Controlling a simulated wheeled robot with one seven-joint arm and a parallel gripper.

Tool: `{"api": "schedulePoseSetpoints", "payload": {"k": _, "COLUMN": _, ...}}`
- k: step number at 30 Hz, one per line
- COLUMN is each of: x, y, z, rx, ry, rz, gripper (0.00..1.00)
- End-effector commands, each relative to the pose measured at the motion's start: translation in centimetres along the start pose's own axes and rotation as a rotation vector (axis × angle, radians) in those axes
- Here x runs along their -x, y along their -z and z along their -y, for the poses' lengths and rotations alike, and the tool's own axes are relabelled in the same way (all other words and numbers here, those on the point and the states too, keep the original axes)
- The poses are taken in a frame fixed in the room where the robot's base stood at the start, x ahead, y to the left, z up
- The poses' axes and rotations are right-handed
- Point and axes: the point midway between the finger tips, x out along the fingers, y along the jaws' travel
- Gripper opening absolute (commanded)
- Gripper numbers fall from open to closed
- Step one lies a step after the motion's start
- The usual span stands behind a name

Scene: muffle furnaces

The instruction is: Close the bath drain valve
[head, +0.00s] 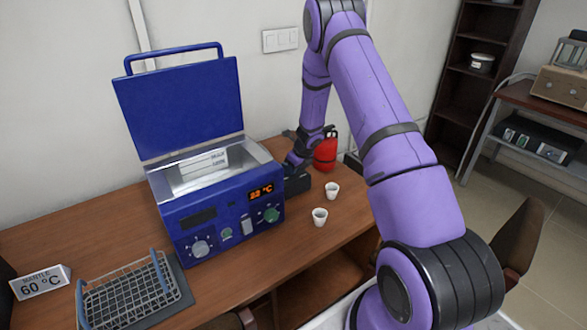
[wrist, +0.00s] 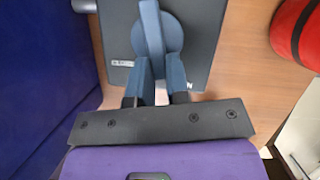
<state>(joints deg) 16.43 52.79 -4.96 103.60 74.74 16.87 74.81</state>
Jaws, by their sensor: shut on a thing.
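The blue water bath (head: 190,228) stands on the wooden bench with its lid (head: 180,105) raised. A dark box (head: 296,184) sits against its right side, below my gripper (head: 297,160). In the wrist view, a dark grey plate (wrist: 195,50) carries a round blue-grey valve knob with a bar-shaped handle (wrist: 152,28). My gripper (wrist: 160,72) is shut on this valve handle, with one finger on each side of its near end. The fingers hide part of the handle, and my arm hides the valve in the head view.
Two white cups (head: 320,217) stand right of the bath. A red canister (head: 325,150) is close behind my gripper and shows in the wrist view (wrist: 297,32). A wire rack (head: 128,290) and a "60 °C" sign (head: 40,283) are at the front left.

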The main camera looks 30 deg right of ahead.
Motion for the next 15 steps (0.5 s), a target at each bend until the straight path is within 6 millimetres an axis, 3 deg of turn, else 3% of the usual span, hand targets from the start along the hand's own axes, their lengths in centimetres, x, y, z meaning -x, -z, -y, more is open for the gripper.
{"api": "schedulePoseSetpoints", "payload": {"k": 15, "x": -0.1, "y": -0.4, "z": 1.6, "rx": 0.452, "ry": -0.185, "rz": 0.001, "gripper": 0.0}}
